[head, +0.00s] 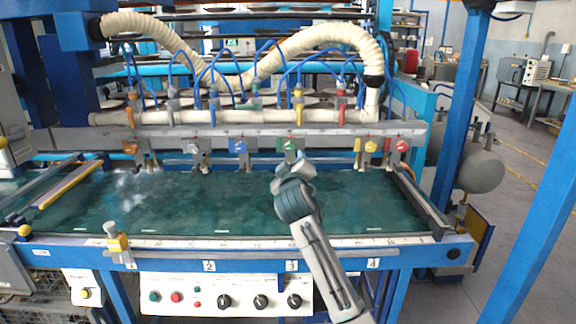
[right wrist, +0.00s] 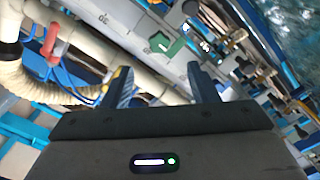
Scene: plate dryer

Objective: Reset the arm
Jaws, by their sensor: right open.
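My right arm reaches up from the bottom of the head view over the green dryer bed. My right gripper (head: 294,168) is at its end, just in front of the row of coloured valves, close below the green valve (head: 289,147) in the picture. In the right wrist view, its two dark fingers (right wrist: 161,82) stand apart with nothing held between them. The green valve (right wrist: 167,45) shows beyond the fingertips there. I cannot tell the exact gap to it. My left gripper is in neither view.
The wet green bed (head: 150,205) of the dryer lies under my arm. A white pipe (head: 240,117) with hoses runs above the valves. A control panel (head: 225,294) with knobs is on the front. A blue post (head: 463,100) stands at the right.

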